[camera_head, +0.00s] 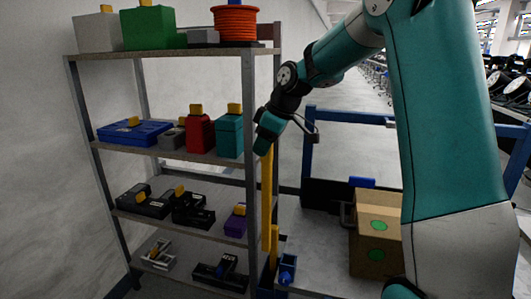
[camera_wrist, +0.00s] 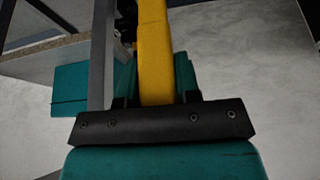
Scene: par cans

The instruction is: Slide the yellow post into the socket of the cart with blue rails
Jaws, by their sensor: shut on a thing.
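The yellow post (camera_head: 266,200) hangs upright below my gripper (camera_head: 266,142) in the head view, beside the shelf's right front leg. My gripper is shut on its upper part. In the wrist view the post (camera_wrist: 154,45) runs between the two teal fingers (camera_wrist: 155,85). The cart with blue rails (camera_head: 344,116) stands right of the shelf, with a grey deck (camera_head: 318,250). Blue parts (camera_head: 287,267), perhaps its socket, sit at the cart's near left corner by the post's lower end. I cannot tell whether the post is in the socket.
A grey shelf (camera_head: 249,120) with several boxes and tools stands close on the left. A cardboard box (camera_head: 376,225) with green dots sits on the cart deck. A blue-handled item (camera_head: 361,183) lies behind it. A pale wall fills the left background.

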